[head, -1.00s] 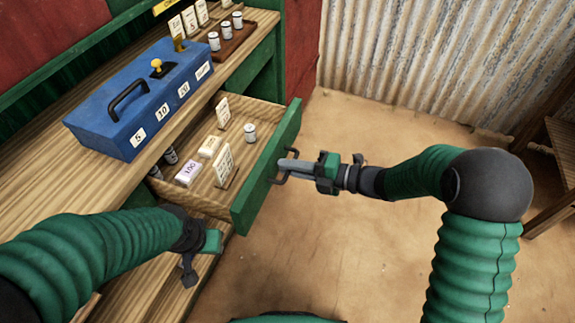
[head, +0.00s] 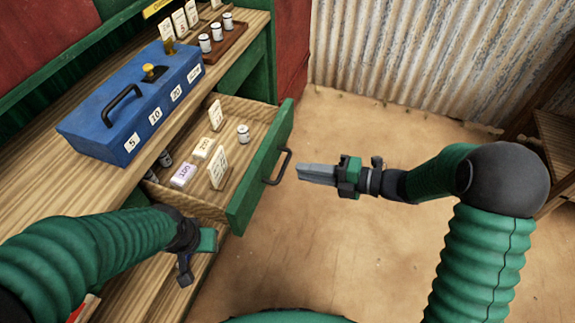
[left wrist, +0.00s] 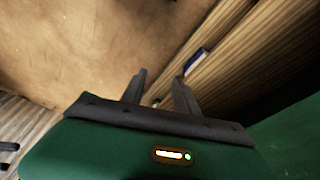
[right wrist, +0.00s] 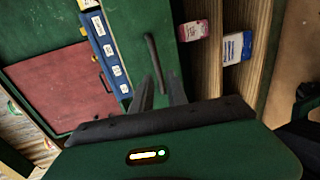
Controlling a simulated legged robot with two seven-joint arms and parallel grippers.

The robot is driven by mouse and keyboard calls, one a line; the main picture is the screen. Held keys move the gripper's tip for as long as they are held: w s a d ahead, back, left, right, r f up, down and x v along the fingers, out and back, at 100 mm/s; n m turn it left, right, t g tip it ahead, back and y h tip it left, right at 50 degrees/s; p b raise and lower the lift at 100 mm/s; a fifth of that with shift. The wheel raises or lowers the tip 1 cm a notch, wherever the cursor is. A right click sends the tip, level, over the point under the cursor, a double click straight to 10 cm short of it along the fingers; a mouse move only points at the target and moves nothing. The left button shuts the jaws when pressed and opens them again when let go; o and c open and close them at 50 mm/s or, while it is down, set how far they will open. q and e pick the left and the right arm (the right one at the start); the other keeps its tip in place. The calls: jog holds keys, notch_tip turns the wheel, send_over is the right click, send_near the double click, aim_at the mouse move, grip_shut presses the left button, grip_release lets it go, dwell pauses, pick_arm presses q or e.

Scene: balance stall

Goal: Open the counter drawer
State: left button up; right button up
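The counter drawer (head: 262,165) stands pulled out from the counter, its wooden inside showing. Its green front has a dark bar handle (head: 280,168), which also shows in the right wrist view (right wrist: 155,55). My left gripper (head: 186,275) hangs low beside the lower wooden shelf, left of the drawer front. In the left wrist view its fingers (left wrist: 160,80) are apart and hold nothing.
The drawer holds a white can (head: 243,135), small packets (head: 183,175) and upright cards (head: 218,165). A blue cash box (head: 130,105) sits on the counter (head: 40,185). A tray of cans (head: 222,42) is behind. The floor (head: 350,240) right of the drawer is clear.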

jog(key=p+v, duration=0.1)
jog(key=v, duration=0.9)
jog(key=shift+f, duration=0.1)
